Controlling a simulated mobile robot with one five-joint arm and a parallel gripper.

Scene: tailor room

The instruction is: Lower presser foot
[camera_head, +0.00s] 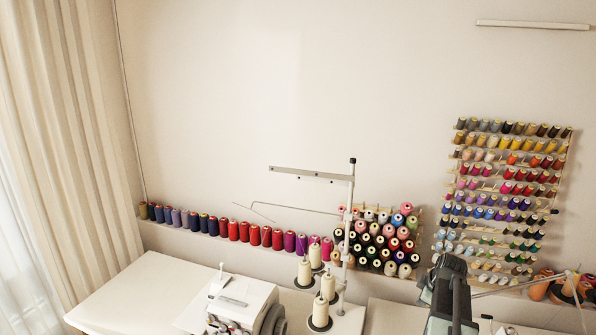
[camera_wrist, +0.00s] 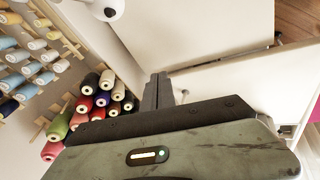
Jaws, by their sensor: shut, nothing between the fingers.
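A white sewing machine (camera_head: 240,303) with a grey handwheel at its right side stands on the white table at the bottom of the head view. It is cut off by the lower edge, and I cannot make out the presser foot or its lever. My gripper (camera_wrist: 158,80) shows in the wrist view with its two dark fingers together and nothing between them. In the head view my dark grey arm is at the lower right, well to the right of the machine. The machine is not clearly visible in the wrist view.
Cream thread cones (camera_head: 320,312) and a tall thread stand (camera_head: 351,215) rise beside the machine, between it and my arm. Spool racks (camera_head: 505,200) hang on the wall behind my arm. The white table (camera_head: 140,295) is clear left of the machine.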

